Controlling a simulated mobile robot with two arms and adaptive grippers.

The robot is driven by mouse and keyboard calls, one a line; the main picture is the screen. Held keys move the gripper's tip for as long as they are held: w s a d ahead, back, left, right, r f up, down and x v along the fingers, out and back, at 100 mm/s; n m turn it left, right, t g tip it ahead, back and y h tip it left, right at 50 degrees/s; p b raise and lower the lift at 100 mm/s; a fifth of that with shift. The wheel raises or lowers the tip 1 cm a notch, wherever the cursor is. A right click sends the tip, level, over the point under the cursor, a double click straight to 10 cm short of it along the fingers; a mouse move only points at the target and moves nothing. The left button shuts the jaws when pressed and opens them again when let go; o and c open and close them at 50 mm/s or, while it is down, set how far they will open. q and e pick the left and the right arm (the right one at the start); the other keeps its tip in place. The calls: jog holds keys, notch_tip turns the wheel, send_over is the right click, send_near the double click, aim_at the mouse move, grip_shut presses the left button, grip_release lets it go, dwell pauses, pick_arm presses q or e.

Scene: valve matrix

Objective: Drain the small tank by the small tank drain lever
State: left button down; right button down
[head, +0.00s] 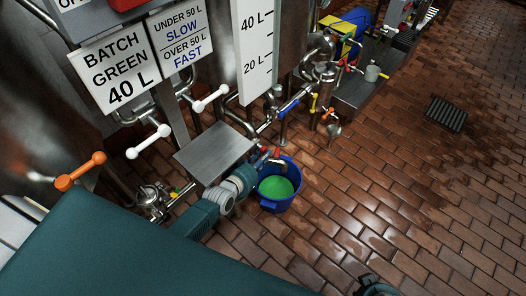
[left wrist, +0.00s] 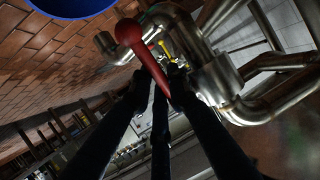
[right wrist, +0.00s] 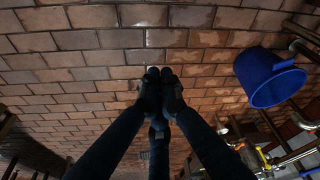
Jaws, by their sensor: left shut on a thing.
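A red lever (left wrist: 143,50) with a round knob runs down between the fingers of my left gripper (left wrist: 165,82) in the left wrist view. My left gripper is shut on it, and in the head view the red lever (head: 276,153) shows at the end of my left arm, beside the bucket. A metal tank (head: 205,25) stands behind the signs; labels naming the tanks are not readable here. A blue bucket (head: 268,203) holds green liquid (head: 275,187) under the pipe outlet. My right gripper (right wrist: 163,78) is shut and empty above the tiled floor, with its fingertips together.
A sign (head: 118,67) reads "BATCH GREEN 40 L", and a level scale (head: 253,45) shows 20 L and 40 L. White levers (head: 149,141), an orange lever (head: 80,171) and a blue lever (head: 289,106) stick out nearby. Tiled floor at right is clear around a drain grate (head: 446,113).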

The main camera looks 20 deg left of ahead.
pick_arm(q)
jog(key=shift+a+r+g+p, duration=0.15)
jog(key=shift+r+g+p, duration=0.15)
jog(key=shift+p, duration=0.9)
jog(key=shift+f, duration=0.1)
pick_arm(e)
jog(key=s+f, duration=0.3)
jog(key=f, duration=0.6)
jog(key=shift+s+d+f+g, duration=0.2)
jog(key=shift+s+f+g, duration=0.1)
pick_arm(q)
jog(key=c, duration=1.8)
grip_release()
jog(key=shift+c, duration=0.2)
jog(key=shift+o, duration=0.6)
jog(key=shift+s+f, duration=0.1)
jog(key=shift+s+r, duration=0.25)
jog(key=shift+s, duration=0.3)
jog(key=v, duration=0.6)
jog(key=shift+s+r, duration=0.25)
jog(key=shift+r, duration=0.1)
